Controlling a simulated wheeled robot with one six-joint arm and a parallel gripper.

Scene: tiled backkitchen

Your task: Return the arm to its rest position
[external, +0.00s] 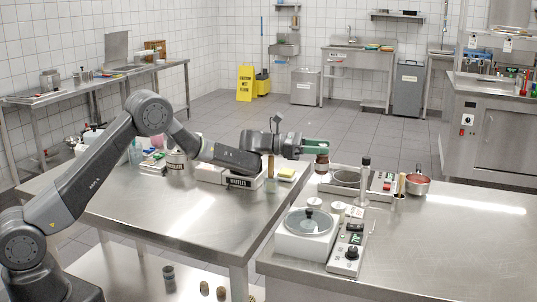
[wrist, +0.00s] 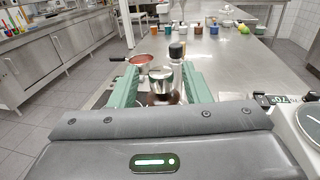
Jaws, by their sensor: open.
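My arm reaches from the lower left over the left steel table, with its wrist roughly level. The container (external: 322,165) also shows just below the fingertips in the external view. I cannot tell whether a finger touches it.
The right table (external: 440,240) holds a black-topped metal cylinder (external: 365,175), a bowl of red contents (external: 417,184), a scale (external: 345,255) and a round-lidded device (external: 308,222). The left table (external: 190,215) holds labelled boxes (external: 240,181) under my forearm. Its front middle is clear.

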